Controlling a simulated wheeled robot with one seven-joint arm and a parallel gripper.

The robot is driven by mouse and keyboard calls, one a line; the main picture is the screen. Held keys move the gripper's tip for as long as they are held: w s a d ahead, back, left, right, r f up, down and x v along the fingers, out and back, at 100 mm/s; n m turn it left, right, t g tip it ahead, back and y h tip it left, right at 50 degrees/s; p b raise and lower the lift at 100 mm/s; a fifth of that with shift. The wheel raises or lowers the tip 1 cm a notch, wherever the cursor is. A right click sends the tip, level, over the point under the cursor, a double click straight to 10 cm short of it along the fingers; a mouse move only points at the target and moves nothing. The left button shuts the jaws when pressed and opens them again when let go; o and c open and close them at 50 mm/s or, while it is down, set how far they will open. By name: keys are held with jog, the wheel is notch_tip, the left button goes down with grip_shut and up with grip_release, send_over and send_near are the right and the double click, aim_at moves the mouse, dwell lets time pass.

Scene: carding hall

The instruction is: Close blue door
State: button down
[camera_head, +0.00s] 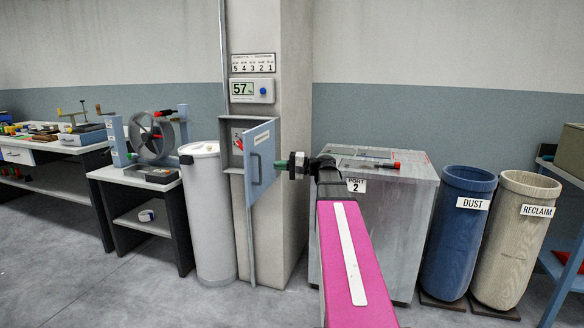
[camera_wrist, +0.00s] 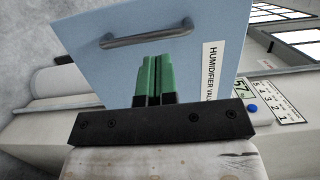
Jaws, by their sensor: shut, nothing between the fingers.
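The blue door (camera_head: 260,158) is a small light-blue panel on a grey wall cabinet (camera_head: 236,138) fixed to the pillar. It stands open, swung out to the right, and part of the cabinet's inside shows to its left. In the wrist view the door (camera_wrist: 230,30) fills the upper middle, with a grey bar handle (camera_wrist: 146,37) and a label starting "HUMIDIFIER". My gripper (camera_head: 282,165) is to the right of the door, close to its face. In the wrist view my gripper's green fingers (camera_wrist: 155,75) are together, below the handle. I cannot tell whether they touch the door.
A white cylinder (camera_head: 208,215) stands left of the pillar, beside a bench (camera_head: 138,176) with a wheel device. A grey cabinet (camera_head: 400,215) stands right of the pillar behind my arm. The dust bin (camera_head: 458,240) and reclaim bin (camera_head: 515,245) are farther right. Floor at front left is clear.

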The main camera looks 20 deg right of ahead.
jog(key=shift+x, duration=2.25)
jog(key=shift+a, duration=0.1)
